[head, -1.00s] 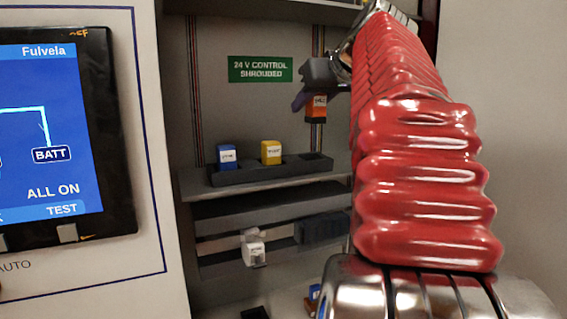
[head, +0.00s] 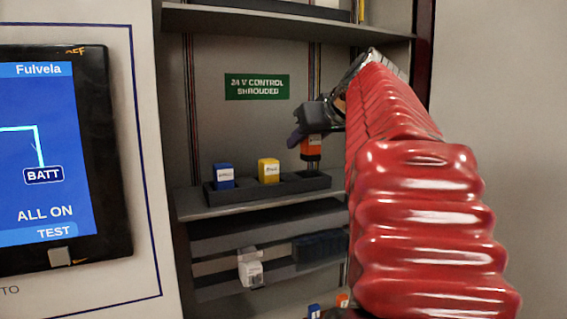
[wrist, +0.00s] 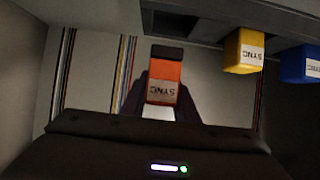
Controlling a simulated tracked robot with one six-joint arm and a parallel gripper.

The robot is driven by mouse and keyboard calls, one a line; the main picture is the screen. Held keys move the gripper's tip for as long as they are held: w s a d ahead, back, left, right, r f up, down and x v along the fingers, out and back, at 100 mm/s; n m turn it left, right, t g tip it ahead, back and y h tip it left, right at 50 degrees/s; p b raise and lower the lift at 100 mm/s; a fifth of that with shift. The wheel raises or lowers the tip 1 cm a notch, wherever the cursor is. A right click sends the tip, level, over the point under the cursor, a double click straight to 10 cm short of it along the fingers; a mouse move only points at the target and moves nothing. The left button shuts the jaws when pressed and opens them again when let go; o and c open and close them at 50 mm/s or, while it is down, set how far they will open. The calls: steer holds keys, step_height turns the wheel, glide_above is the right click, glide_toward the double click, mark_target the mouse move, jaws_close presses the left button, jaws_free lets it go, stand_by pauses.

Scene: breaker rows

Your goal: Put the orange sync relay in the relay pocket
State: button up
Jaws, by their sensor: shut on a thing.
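The orange sync relay (head: 311,150) is upright in my gripper (head: 304,138) in the head view. It hangs just above the empty right-hand pocket (head: 313,178) of a dark rack on the shelf. A small gap seems to remain beneath it. In the wrist view, which is upside down, the orange relay (wrist: 164,82) shows its white SYNC label between the two dark fingers (wrist: 163,105). The rack (head: 262,198) also holds a blue relay (head: 223,177) at left and a yellow relay (head: 268,170) in the middle.
A green sign (head: 257,87) is on the back panel. A white breaker (head: 250,270) and dark blocks (head: 318,246) sit on the lower row. The cabinet's right wall stands close to my red arm. A screen panel (head: 50,160) is at left.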

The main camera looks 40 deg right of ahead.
mark_target(304, 171)
steer(key=shift+f, duration=0.45)
steer(key=shift+s, duration=0.15)
steer(key=shift+w+f, duration=0.2)
steer(key=shift+s+f, duration=0.1)
steer(key=shift+f, duration=0.15)
step_height(304, 171, down, 3)
steer(key=shift+f, duration=0.2)
steer(key=shift+s, duration=0.1)
